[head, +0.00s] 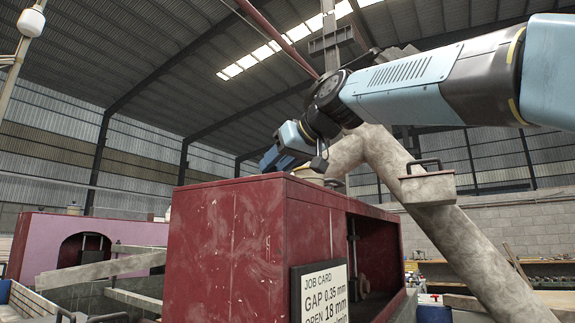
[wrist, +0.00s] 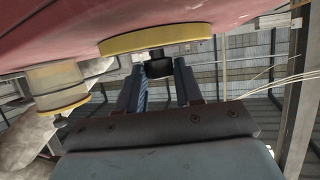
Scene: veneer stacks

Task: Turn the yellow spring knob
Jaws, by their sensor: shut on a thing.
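The yellow spring knob (wrist: 155,41) shows in the wrist view as a wide yellow-rimmed disc against the red housing. A small dark piece (wrist: 158,68) stands out from it between my fingertips. My gripper (wrist: 158,75) is shut on this part, with one blue-grey finger on each side. In the head view my gripper (head: 284,152) is low over the top of the red housing (head: 232,235); its fingertips and the yellow knob cannot be made out there.
A beige cylinder with a yellow rim (wrist: 60,92) sits beside the knob. A job card (head: 322,293) is on the housing's front, by a dark opening (head: 370,250). A thick grey diagonal pipe (head: 440,215) stands close behind. Another red machine (head: 60,240) is at left.

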